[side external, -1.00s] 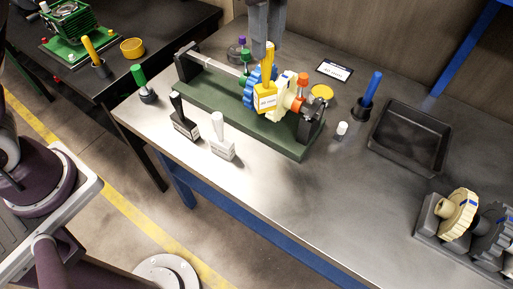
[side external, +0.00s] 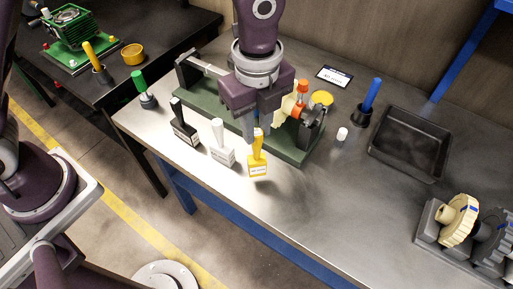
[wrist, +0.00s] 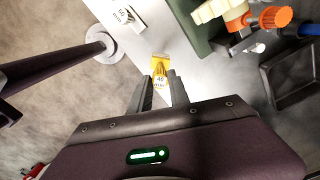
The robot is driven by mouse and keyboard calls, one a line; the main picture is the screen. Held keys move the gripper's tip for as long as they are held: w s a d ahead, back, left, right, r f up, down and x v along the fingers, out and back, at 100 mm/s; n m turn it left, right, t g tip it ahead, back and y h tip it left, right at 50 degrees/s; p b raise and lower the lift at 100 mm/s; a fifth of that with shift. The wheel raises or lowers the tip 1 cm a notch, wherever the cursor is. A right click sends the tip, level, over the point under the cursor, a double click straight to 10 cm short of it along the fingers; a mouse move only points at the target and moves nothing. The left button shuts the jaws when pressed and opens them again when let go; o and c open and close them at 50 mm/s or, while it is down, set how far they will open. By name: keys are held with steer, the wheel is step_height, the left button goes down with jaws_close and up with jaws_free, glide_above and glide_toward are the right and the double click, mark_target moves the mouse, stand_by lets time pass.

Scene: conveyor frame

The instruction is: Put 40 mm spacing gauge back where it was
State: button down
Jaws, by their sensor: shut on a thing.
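The yellow 40 mm spacing gauge (side external: 257,167) is upright near the front edge of the bench, right of the white gauge (side external: 222,152). My gripper (side external: 254,134) is shut on its handle from above. The black gauge (side external: 184,130) stands left of the white one.
The fixture with its cream gear (side external: 290,103) and orange part stands just behind the yellow gauge. A black tray (side external: 410,140), a blue-handled tool (side external: 370,92) and a small white cylinder (side external: 342,133) are to the right. The bench front right of the gauge is clear.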

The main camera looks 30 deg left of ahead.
steer(key=shift+f, duration=2)
steer(key=c, duration=1.2)
jaws_free()
steer(key=shift+f, duration=0.15)
steer(key=shift+c, duration=0.2)
step_height(320, 180, up, 12)
steer(key=shift+r, duration=0.2)
